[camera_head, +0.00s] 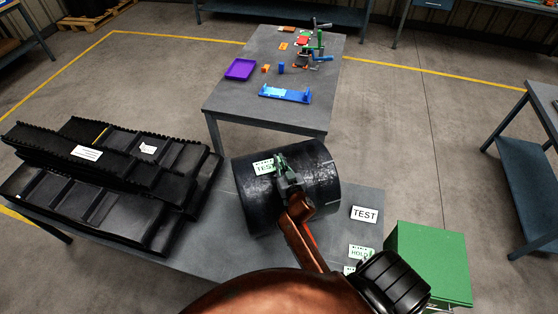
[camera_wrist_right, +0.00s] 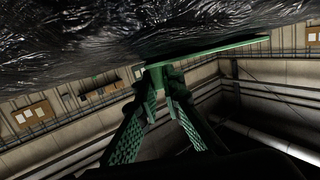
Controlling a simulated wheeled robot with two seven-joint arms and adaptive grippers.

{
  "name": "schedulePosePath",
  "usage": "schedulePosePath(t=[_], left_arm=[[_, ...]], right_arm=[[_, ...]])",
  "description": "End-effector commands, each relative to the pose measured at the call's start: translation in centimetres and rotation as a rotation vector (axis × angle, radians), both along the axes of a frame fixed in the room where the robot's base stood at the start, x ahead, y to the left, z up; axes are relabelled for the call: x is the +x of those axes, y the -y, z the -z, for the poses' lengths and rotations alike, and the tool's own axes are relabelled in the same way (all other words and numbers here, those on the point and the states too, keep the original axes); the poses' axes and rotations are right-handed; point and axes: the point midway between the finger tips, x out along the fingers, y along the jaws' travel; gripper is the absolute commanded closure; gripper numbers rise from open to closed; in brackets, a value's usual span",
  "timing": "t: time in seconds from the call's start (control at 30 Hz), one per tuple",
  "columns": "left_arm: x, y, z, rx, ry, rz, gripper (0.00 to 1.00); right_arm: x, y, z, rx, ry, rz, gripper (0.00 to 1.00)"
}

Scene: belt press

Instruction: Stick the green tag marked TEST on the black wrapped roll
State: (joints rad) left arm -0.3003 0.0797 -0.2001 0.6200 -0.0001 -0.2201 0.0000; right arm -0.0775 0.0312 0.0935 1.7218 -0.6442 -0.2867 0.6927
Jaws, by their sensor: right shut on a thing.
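The black wrapped roll (camera_head: 320,175) lies on the grey table in the head view. Its shiny wrapping fills the top of the right wrist view (camera_wrist_right: 90,40). The green tag marked TEST (camera_head: 264,168) is at the roll's upper face. My right gripper (camera_head: 281,165) is shut on this tag. In the right wrist view the fingertips (camera_wrist_right: 163,75) pinch the tag, seen edge-on as a thin green plate (camera_wrist_right: 215,47) close against the wrapping. I cannot tell whether it touches all along. My left gripper is not in view.
Black ribbed belt pieces (camera_head: 110,185) fill the table's left side. A white TEST sign (camera_head: 364,214) and a green HOLD tag (camera_head: 360,253) lie right of the roll. A green box (camera_head: 430,255) stands at the right. A farther table (camera_head: 235,100) holds a purple tray (camera_head: 240,69) and blue parts.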

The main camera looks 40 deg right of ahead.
Motion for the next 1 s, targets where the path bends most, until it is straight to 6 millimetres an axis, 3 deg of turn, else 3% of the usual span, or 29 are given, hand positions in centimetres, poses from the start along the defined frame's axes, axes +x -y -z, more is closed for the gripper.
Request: schedulePosePath(t=[0.13, 0.17, 0.43, 0.77, 1.0], left_arm=[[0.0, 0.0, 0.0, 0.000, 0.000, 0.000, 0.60], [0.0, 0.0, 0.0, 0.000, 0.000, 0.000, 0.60], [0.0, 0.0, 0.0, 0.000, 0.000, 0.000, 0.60], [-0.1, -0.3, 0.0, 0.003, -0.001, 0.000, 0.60], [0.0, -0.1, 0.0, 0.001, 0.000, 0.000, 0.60]], right_arm=[[-0.1, 0.0, 0.5, 0.003, -0.008, 0.002, 1.00], [-0.1, 0.0, 0.5, 0.003, -0.008, 0.002, 0.90], [-0.1, 0.0, 0.2, 0.001, -0.004, 0.001, 0.72], [-0.3, -0.1, 0.1, 0.000, -0.002, 0.001, 0.72], [-3.9, -1.1, -0.4, 0.001, -0.003, 0.001, 0.72]])
